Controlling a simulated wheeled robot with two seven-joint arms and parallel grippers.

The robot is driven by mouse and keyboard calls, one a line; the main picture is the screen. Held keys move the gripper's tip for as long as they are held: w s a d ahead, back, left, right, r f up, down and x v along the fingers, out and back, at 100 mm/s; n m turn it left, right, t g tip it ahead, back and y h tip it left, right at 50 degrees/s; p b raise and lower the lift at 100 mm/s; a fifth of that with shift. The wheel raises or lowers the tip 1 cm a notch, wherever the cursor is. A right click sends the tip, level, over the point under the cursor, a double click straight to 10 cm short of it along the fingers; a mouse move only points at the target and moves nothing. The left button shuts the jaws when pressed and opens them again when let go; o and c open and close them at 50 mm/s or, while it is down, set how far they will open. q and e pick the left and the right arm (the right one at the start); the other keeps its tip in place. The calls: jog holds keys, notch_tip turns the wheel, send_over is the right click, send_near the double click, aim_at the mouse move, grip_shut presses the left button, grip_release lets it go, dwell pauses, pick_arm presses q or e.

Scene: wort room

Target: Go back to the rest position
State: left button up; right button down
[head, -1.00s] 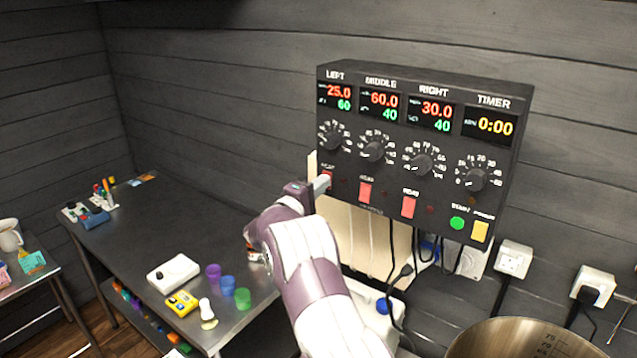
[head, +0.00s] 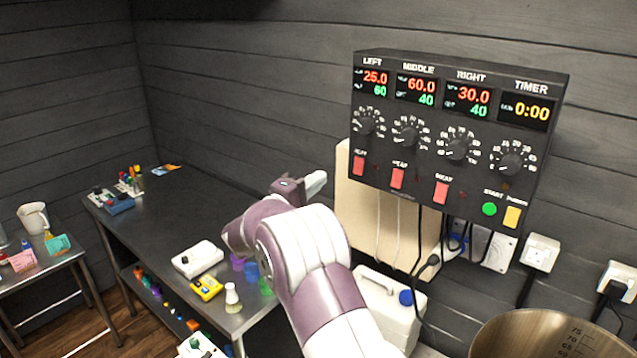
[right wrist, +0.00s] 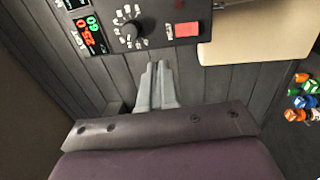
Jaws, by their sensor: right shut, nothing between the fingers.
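My right gripper (head: 316,181) reaches up from the bottom of the head view, in front of the wall and left of the control panel (head: 452,130). In the right wrist view its grey fingers (right wrist: 156,72) are together, empty, and point toward the panel's lower edge near the left dial (right wrist: 130,32) and a red switch (right wrist: 187,29). The fingers look apart from the panel. The panel reads 25.0, 60.0 and 30.0 in red, with 0:00 on the timer. My left gripper is not in view.
A dark metal table (head: 180,220) at the left holds a white device (head: 197,259), a yellow meter (head: 207,288) and small coloured cups. A steel pot (head: 500,335) stands at the lower right. A white canister (head: 385,310) and hanging cables are below the panel.

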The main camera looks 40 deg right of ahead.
jog(key=w+a+f+m+t+y, duration=0.2)
jog(key=w+a+f+t+y, duration=0.35)
jog(key=f+y, duration=0.2)
jog(key=s+a+f+g+y+b, duration=0.1)
jog(key=s+a+f+y+b, duration=0.25)
jog(key=a+f+y, duration=0.7)
pick_arm(q)
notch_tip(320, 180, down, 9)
jog(key=b, duration=0.5)
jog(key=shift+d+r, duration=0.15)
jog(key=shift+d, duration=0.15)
pick_arm(e)
jog(key=s+a+f+g, duration=0.2)
jog(key=s+f, duration=0.2)
jog(key=s, duration=0.5)
jog(key=s+a+f+g, duration=0.3)
jog(key=s+f, duration=0.1)
jog(key=s, duration=0.6)
jog(key=s+a+f+m+g, duration=0.1)
jog(key=s+a+f+g, duration=0.1)
jog(key=s+f, duration=0.3)
jog(key=shift+s+a+g+y, duration=0.35)
jog(key=shift+s+g, duration=0.4)
jog(key=shift+s, duration=1.45)
